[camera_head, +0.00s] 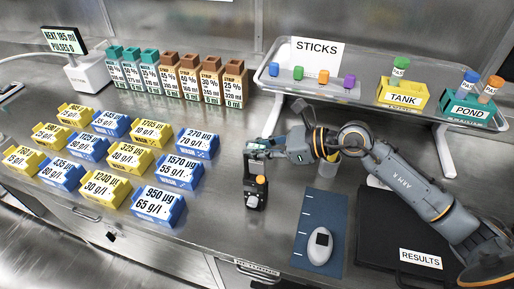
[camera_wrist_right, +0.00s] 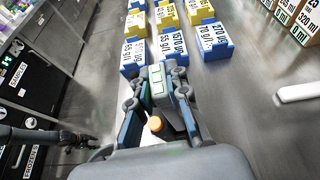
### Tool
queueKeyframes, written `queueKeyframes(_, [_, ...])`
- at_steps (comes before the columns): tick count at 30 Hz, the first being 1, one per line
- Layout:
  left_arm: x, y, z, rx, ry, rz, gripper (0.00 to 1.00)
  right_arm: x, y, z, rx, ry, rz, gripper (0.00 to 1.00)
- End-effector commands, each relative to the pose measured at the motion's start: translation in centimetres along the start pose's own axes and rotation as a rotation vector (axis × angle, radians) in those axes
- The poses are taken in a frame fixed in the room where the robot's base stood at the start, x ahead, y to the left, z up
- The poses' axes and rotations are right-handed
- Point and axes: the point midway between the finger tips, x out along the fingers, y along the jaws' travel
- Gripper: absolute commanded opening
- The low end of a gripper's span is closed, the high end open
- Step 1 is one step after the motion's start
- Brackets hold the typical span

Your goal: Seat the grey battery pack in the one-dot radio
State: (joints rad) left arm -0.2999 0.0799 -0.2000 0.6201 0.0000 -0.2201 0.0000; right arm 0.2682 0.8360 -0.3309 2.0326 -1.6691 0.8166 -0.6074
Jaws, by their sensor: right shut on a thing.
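Yellow and blue labelled bins (camera_head: 157,205) stand left of the radio. A blue mat (camera_head: 305,230) with a white handheld device (camera_head: 320,246) lies to the right. A raised tray (camera_head: 350,97) stands behind. Bench between the bins and radio is clear.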

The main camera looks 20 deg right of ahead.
Motion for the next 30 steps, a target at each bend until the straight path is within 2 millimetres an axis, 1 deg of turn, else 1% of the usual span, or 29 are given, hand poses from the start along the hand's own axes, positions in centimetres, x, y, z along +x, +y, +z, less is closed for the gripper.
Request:
queueKeyframes(5, [0.03,0.00,0.00,0.000,0.000,0.000,0.40,0.00,-0.02,0.00,0.000,-0.001,0.000,0.00])
queueKeyframes(15, [0.78,0.01,0.07,0.000,0.000,0.000,0.40,0.32,0.01,-0.75,0.000,0.000,0.000,0.00])
queueKeyframes(25, [0.40,0.01,0.04,0.000,0.000,0.000,0.40,0.00,-0.03,-0.03,0.000,0.001,0.000,0.00])
queueKeyframes(30, [0.42,0.01,0.04,0.000,0.000,0.000,0.40,-0.01,-0.02,0.01,0.001,0.000,0.000,0.00])
